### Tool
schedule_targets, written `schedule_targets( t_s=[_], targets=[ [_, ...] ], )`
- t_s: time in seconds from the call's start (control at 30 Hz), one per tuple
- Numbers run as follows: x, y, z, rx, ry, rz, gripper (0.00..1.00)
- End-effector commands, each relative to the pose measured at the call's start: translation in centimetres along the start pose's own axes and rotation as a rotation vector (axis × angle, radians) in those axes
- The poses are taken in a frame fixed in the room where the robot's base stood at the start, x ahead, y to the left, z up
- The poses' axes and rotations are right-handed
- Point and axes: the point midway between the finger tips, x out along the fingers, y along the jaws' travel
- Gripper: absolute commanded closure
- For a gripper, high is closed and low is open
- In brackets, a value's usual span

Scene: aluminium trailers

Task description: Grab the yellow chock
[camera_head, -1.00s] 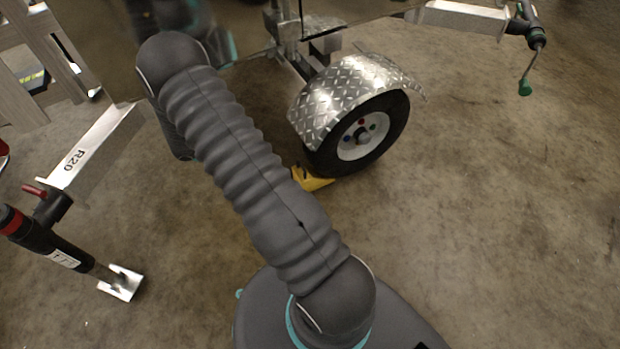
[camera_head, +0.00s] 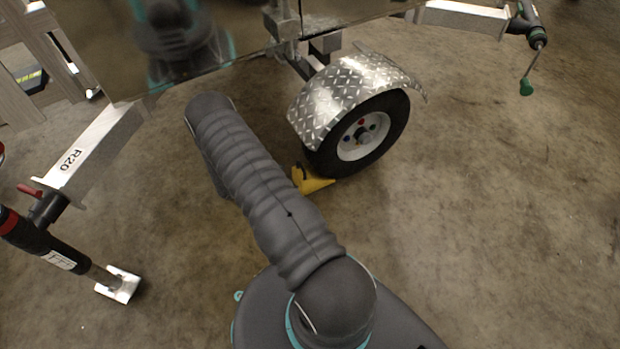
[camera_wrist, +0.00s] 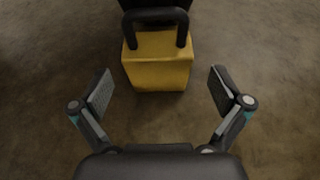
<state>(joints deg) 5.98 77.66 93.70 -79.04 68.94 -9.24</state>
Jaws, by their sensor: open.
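The yellow chock (camera_head: 313,181) sits on the floor against the trailer wheel (camera_head: 362,133), partly hidden by my arm in the head view. In the wrist view the yellow chock (camera_wrist: 158,68) shows its flat face, with a black handle arching over its top. My gripper (camera_wrist: 159,93) is open, with one finger to each side of the chock's width. The fingertips look a little short of the chock, and nothing is between them. In the head view my gripper is hidden behind my arm.
A diamond-plate fender (camera_head: 330,95) covers the wheel's top. The trailer's shiny side (camera_head: 190,50) stands above my forearm. A jack leg with a metal foot (camera_head: 118,284) is at the left, below the beam marked R20 (camera_head: 90,150). The floor at right is clear.

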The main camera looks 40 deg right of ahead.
Motion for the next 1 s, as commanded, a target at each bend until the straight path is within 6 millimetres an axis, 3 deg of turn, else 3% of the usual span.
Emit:
schedule_targets(
  t_s=[0.37,0.67,0.9,0.93,1.0],
  targets=[
    [2.5,0.1,0.0,0.001,0.001,-0.001,0.00],
    [6.4,0.3,0.2,0.002,0.001,-0.002,0.00],
    [6.7,0.3,0.2,0.001,0.001,0.001,0.00],
    [6.7,0.3,0.2,0.001,0.001,0.001,0.03],
    [6.7,0.3,0.2,0.001,0.001,0.001,0.20]
  ],
)
